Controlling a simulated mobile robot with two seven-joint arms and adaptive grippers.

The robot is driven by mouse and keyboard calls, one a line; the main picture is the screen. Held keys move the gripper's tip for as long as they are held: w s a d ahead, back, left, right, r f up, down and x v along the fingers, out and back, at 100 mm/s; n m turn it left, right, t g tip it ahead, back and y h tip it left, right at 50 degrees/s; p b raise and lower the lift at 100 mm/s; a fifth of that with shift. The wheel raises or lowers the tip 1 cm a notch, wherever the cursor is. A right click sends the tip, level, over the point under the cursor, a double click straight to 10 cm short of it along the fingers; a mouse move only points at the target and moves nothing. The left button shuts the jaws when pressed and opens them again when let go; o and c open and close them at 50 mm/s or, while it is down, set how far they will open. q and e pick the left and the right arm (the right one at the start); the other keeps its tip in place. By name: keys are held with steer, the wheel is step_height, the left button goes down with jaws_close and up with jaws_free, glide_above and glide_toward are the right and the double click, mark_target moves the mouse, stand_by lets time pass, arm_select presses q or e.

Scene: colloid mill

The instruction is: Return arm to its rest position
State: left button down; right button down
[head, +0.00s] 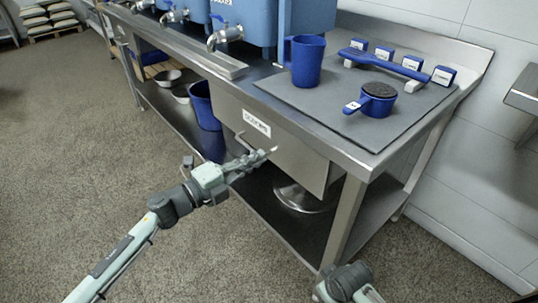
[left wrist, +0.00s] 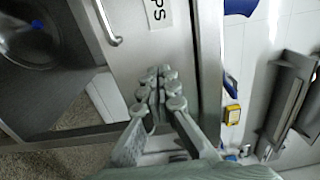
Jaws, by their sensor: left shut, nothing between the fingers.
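My left arm (head: 125,258) reaches in from the lower left in the head view. Its gripper (head: 268,153) is shut and empty, with the fingertips in front of the lower part of a steel drawer front (head: 292,158). In the left wrist view the closed fingers (left wrist: 160,82) point at the steel front, below a label ending in "PS" (left wrist: 157,12) and right of a bar handle (left wrist: 107,24). I cannot tell whether the fingertips touch the steel. Part of my right arm (head: 347,280) shows at the bottom of the head view; its gripper does not show.
The steel bench (head: 400,148) carries a grey mat (head: 325,98), a blue jug (head: 306,62), a filled blue scoop (head: 375,101) and several small blue-and-white blocks. A lower shelf (head: 290,228) holds a blue bucket (head: 203,105) and a steel bowl (head: 305,198). The floor (head: 70,150) at left is clear.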

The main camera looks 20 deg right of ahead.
arm_select(q)
steer(key=w+a+n+t+y, duration=0.2)
steer(key=a+n+t+y, duration=0.2)
steer(key=a+n+t, duration=0.75)
steer(key=s+a+f+n+g+y, duration=0.1)
steer(key=a+f+n+g+y, duration=0.1)
steer(key=a+f+n+y, duration=0.55)
steer(key=a+f+n+g+y, duration=0.1)
steer(key=a+f+n+y, duration=0.25)
steer(key=a, duration=0.75)
steer(key=s+a+f+n+g+y, duration=0.1)
steer(key=s+a+f+n+g, duration=0.1)
steer(key=s+a+f, duration=0.3)
steer(key=s+a+f+n+g+y, duration=0.1)
steer(key=s+a+f+n+g, duration=0.2)
steer(key=s, duration=0.9)
steer(key=s+a+f+n+g+y, duration=0.1)
steer(key=s+a+f+n+g, duration=0.2)
steer(key=s+a+f+g, duration=0.3)
steer(key=s+f, duration=0.1)
steer(key=s, duration=0.2)
steer(key=shift+s+a+f+y, duration=0.25)
steer(key=shift+s+a+y, duration=0.05)
steer(key=shift+s+a, duration=0.1)
